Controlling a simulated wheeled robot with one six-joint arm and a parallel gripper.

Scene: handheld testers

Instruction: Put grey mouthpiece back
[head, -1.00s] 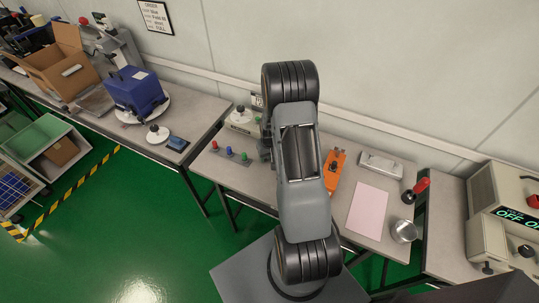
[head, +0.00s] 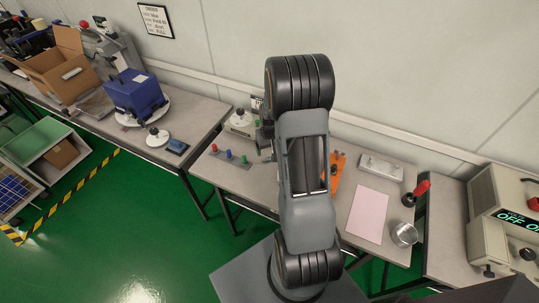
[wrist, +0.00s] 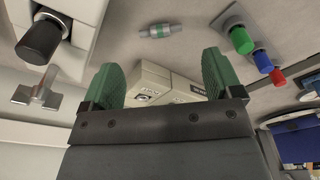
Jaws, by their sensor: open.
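A small grey cylinder with a green band (wrist: 160,31), which looks like the grey mouthpiece, lies on its side on the grey surface in the wrist view. It is beyond my gripper (wrist: 161,72), whose green fingers are spread apart with no object held. In the head view my arm hides both the gripper and the grey piece. A rack (head: 236,163) with red (head: 214,149), blue (head: 229,155) and green (head: 244,160) pieces stands on the bench left of my arm. In the wrist view green (wrist: 240,40), blue (wrist: 262,61) and red (wrist: 277,79) pieces show at the right.
An orange tester (head: 337,173) is partly behind my arm. A pale device (head: 381,167), pink sheet (head: 368,212), metal cup (head: 404,234) and red-handled tool (head: 417,192) are right of it. In the wrist view a black-knobbed device (wrist: 40,40) is at upper left, with beige boxes (wrist: 160,85) behind the fingers.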

